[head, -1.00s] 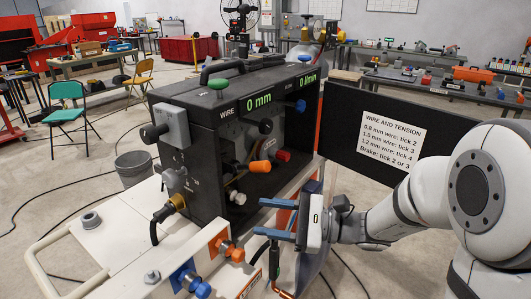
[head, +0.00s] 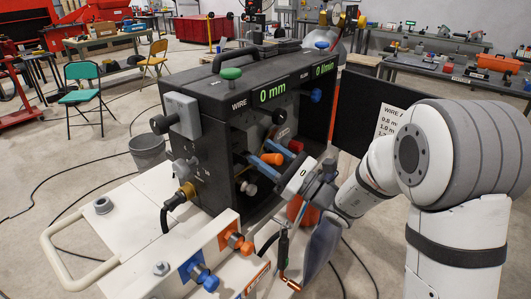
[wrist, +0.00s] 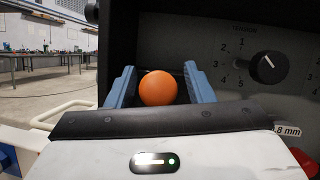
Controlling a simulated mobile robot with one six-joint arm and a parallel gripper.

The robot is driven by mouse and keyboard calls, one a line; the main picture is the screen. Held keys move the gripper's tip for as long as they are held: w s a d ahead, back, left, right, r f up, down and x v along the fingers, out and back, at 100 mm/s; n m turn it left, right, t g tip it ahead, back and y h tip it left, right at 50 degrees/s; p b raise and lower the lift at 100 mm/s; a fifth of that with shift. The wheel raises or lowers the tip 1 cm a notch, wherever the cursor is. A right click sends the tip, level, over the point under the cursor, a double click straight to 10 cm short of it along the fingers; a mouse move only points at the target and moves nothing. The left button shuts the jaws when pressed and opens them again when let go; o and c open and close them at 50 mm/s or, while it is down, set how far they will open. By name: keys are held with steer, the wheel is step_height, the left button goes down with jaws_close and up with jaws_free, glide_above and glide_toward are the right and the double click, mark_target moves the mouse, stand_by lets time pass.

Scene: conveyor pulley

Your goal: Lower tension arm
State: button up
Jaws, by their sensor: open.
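The tension arm's orange rounded end (head: 272,158) sticks out of the open front of the dark wire feeder (head: 218,150). In the wrist view the orange end (wrist: 158,88) sits between my two blue fingers, nearer the left one in the picture. My gripper (wrist: 159,72) is open around it. In the head view my gripper (head: 263,150) reaches into the feeder's opening from the right. Contact with the fingers is unclear, and the arm's shaft behind the orange end is hidden.
A black tension dial (wrist: 268,67) with numbered ticks is on the panel to the right in the wrist view. A red knob (head: 296,146) is close beside my fingers. The dark door (head: 362,115) stands open at the right.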

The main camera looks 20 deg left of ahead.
steer(key=shift+a, duration=0.1)
steer(key=shift+c, duration=0.5)
jaws_close()
